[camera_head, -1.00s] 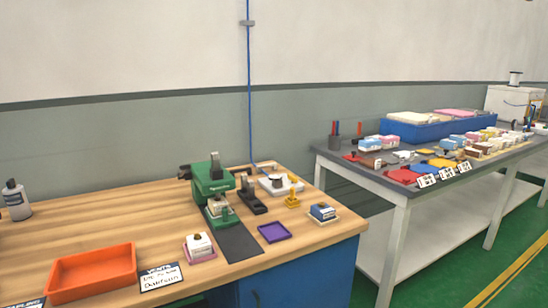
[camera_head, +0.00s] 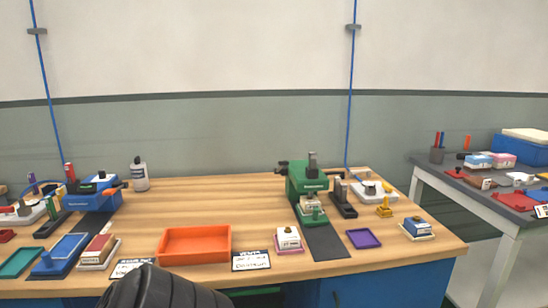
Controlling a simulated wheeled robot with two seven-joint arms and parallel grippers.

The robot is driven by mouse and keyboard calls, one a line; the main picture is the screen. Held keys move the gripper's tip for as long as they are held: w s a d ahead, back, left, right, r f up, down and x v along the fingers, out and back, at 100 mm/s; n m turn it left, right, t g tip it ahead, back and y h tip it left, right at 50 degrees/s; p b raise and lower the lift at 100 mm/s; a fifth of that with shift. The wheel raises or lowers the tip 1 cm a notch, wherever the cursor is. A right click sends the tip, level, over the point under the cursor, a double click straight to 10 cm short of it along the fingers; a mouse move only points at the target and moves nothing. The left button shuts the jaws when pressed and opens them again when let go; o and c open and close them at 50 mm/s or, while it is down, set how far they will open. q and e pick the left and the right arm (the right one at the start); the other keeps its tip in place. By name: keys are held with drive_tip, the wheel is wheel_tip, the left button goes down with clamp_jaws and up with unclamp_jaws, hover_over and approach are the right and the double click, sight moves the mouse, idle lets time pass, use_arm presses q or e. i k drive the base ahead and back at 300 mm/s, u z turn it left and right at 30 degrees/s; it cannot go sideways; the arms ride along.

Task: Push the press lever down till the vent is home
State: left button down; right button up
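The green press (camera_head: 305,179) stands on the wooden bench right of centre in the head view, with a small light-coloured block (camera_head: 311,207) under its head. A dark grey upright part (camera_head: 312,160) rises at its top, and a dark part sticks out to its left; I cannot tell which is the lever. How far the vent is seated is too small to see. A black rounded part of my own body (camera_head: 160,290) shows at the bottom left. Neither gripper shows in the view.
An orange tray (camera_head: 195,260) lies left of the press. A small white block on a pink base (camera_head: 289,240) and a purple tray (camera_head: 363,238) lie near it. A blue press (camera_head: 92,192) stands at left. The bench middle (camera_head: 220,205) is clear.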

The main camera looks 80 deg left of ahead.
sight(277, 170)
drive_tip(key=k, duration=0.75)
drive_tip(key=u, duration=1.25)
